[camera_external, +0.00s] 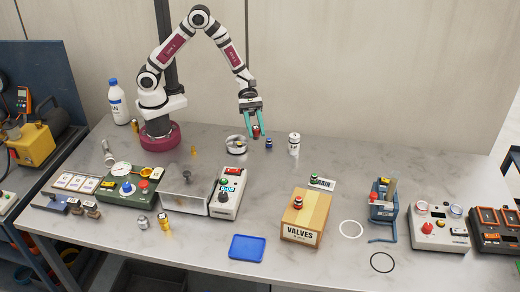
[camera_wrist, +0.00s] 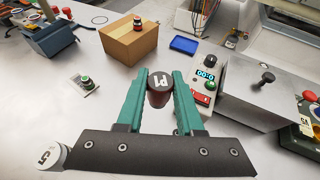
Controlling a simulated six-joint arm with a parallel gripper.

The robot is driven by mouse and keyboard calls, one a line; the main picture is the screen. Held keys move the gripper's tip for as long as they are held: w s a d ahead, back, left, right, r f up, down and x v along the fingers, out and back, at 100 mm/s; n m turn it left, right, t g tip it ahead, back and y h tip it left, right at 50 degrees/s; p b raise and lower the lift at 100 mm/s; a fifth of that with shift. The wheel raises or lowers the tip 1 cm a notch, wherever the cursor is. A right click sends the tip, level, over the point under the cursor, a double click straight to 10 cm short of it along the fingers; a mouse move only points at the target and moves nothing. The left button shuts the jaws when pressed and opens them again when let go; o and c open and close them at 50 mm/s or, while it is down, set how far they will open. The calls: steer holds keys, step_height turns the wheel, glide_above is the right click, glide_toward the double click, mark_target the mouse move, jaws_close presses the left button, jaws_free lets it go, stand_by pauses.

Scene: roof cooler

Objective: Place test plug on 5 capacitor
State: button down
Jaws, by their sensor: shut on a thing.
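My gripper (camera_external: 255,127) hangs over the back middle of the table, pointing down, with its teal fingers shut on a dark red plug (camera_external: 256,132). In the wrist view the plug (camera_wrist: 159,92) sits upright between the fingers, with a dark printed top. I take it to be the test plug. A white cylinder (camera_external: 294,145), taken to be the 5 capacitor, stands upright on the table to the right of my gripper. In the wrist view this cylinder (camera_wrist: 48,158) shows a 5 at the lower left, partly cut off by the gripper body. The plug and cylinder are apart.
A small blue piece (camera_external: 269,143) stands between my gripper and the white cylinder. A round metal part (camera_external: 236,145) lies to the left. The VALVES box (camera_external: 305,221), blue tray (camera_external: 247,248) and white meter box (camera_external: 227,198) stand nearer the front. Table right of the cylinder is clear.

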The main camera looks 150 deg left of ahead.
steer(key=w+a+r+n+y, duration=0.2)
steer(key=w+a+r, duration=0.1)
steer(key=a+r, duration=0.3)
glide_above(295, 136)
steer(key=shift+t, duration=0.4)
step_height(295, 136, down, 8)
steer(key=shift+s+f, duration=0.1)
steer(key=shift+f, duration=2)
steer(key=shift+f, duration=0.1)
steer(key=c, duration=0.5)
jaws_free()
steer(key=shift+c, duration=0.2)
